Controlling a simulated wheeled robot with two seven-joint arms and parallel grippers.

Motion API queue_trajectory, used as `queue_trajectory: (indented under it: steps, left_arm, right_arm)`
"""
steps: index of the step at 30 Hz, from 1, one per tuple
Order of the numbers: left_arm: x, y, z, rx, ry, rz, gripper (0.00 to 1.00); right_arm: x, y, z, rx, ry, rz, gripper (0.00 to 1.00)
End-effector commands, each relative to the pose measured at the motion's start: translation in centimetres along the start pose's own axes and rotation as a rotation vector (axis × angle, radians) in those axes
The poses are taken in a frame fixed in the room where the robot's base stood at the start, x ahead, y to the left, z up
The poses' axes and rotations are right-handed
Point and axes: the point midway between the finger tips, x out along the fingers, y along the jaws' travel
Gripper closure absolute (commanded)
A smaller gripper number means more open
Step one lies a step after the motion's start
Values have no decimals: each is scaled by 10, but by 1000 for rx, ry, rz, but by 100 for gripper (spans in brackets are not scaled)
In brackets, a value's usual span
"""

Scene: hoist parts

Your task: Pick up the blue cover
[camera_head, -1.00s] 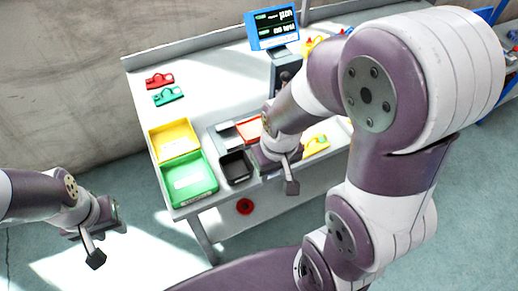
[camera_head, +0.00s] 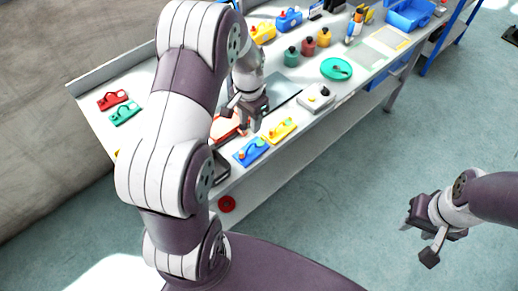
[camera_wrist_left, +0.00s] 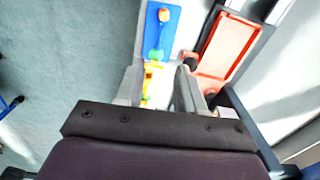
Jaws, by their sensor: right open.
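A flat blue part with small coloured knobs (camera_head: 251,151), probably the blue cover, lies near the table's front edge. It also shows at the top of the left wrist view (camera_wrist_left: 163,30). A bulkier blue part (camera_head: 288,18) stands at the back. My left gripper (camera_head: 247,118) is over the table behind the flat blue part. In the wrist view its fingers are apart, with a yellow part (camera_wrist_left: 150,88) visible in the gap. My right gripper (camera_head: 418,240) is open and empty off the table, over the floor.
A flat yellow part (camera_head: 282,130) lies just right of the blue one. A red tray (camera_wrist_left: 226,45) is beside it. A white part (camera_head: 316,98), a green dish (camera_head: 336,69) and several jars stand further right. Red (camera_head: 112,100) and green (camera_head: 125,113) parts lie far left.

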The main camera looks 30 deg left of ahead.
Motion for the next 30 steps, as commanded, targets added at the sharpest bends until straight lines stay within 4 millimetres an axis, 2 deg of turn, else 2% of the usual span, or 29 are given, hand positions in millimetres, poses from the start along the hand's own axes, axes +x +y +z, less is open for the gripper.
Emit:
queue_trajectory:
  steps: [3, 6, 11, 18, 21, 26, 27, 30]
  left_arm:
    - [28, 0, 1, 4, -6, 4, 62]
    - [49, 0, 0, 3, -4, 2, 62]
    - [67, 0, 0, 2, -2, 1, 62]
    - [110, 3, 1, 1, -1, 1, 62]
    - [116, 2, 0, 1, 1, -1, 62]
    - [117, 2, 0, 1, 1, -1, 62]
    - [117, 2, 0, 1, 1, -1, 68]
    - [116, 2, 0, 1, 1, -1, 100]
  right_arm:
    - [-4, 0, 0, 0, 0, 0, 57]
    - [-5, 0, -1, 0, 0, 0, 57]
    - [-8, 0, -1, 0, 0, 0, 57]
    - [-16, 0, -2, 0, 0, 0, 57]
    - [-16, 0, -2, 0, 0, 0, 57]
    - [-16, 0, -2, 0, 0, 0, 57]
    - [-16, 0, -2, 0, 0, 0, 57]
    - [-16, 0, -2, 0, 0, 0, 57]
